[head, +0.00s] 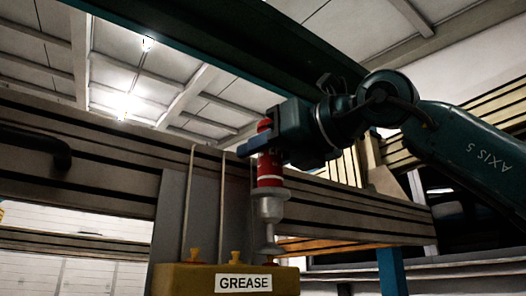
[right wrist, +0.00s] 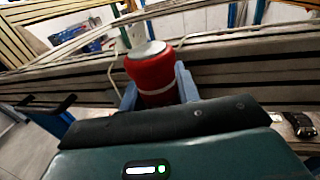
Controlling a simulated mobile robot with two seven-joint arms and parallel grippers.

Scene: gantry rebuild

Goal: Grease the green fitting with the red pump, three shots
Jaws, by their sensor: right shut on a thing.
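The red pump (head: 270,168) is upright, with a pale collar and a grey nozzle pointing down. My right gripper (head: 262,143) is shut around its red body. In the right wrist view the pump's red top (right wrist: 150,69) stands between the blue fingers of the gripper (right wrist: 158,92). The nozzle tip is over the right end of a yellow block (head: 190,281) labelled GREASE. I cannot tell whether it touches a fitting there. Two yellow fittings show on the block, at left (head: 194,257) and middle (head: 235,258). No green fitting can be made out. My left gripper is out of view.
Thin pale pipes (head: 189,205) rise from the block in front of a grey panel (head: 172,215). A long slotted beam (head: 350,205) runs behind the pump. A blue post (head: 391,272) stands to the right. A dark rounded bar (head: 35,147) is at the left.

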